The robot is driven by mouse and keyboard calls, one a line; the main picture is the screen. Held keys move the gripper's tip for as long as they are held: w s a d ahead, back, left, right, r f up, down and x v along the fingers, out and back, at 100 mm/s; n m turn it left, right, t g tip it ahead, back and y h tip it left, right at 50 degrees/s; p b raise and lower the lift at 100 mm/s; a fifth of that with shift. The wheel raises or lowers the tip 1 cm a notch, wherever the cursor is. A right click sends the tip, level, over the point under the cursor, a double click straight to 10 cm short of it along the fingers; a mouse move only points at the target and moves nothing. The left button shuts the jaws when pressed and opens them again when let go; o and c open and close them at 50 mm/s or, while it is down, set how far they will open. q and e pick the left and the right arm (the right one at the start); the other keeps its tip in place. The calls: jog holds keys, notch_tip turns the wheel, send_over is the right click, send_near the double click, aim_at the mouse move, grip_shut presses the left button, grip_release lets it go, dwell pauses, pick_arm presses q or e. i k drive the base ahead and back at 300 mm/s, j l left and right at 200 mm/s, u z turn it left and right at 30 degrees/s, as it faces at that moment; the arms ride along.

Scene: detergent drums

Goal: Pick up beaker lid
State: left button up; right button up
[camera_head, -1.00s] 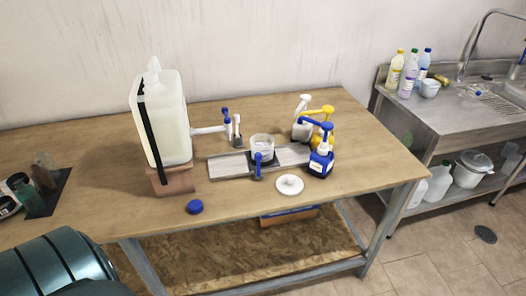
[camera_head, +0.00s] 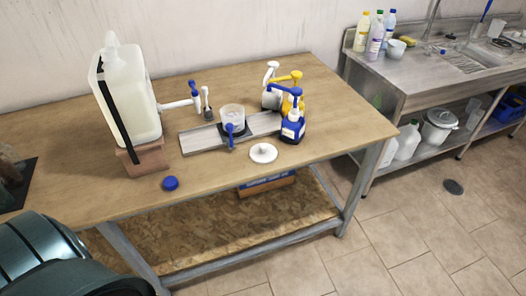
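The beaker lid is a white round disc with a small knob (camera_head: 263,152). It lies flat on the wooden table near its front edge, right of centre in the head view. The clear beaker (camera_head: 232,118) stands just behind and left of it, on a grey board (camera_head: 198,140) with a blue-handled part in front. A blue cap (camera_head: 170,183) lies on the table to the left. Neither gripper shows; only a dark teal part of my own body fills the lower left corner.
A large white drum (camera_head: 130,95) with a tap stands on a brown block at the left. Blue (camera_head: 291,125) and yellow (camera_head: 285,78) pump bottles stand close behind the lid at the right. A steel sink bench (camera_head: 420,85) is farther right. The table front is mostly clear.

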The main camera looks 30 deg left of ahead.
aim_at(262, 153)
jog(key=u, duration=0.75)
jog(key=i+l+u, duration=0.15)
jog(key=l+u, duration=0.15)
jog(key=i+l+u, duration=0.25)
jog(key=l+u, duration=0.3)
jog(key=i+l, duration=0.1)
jog(key=l, duration=0.5)
jog(key=i+l+u, duration=0.1)
jog(key=l, duration=0.5)
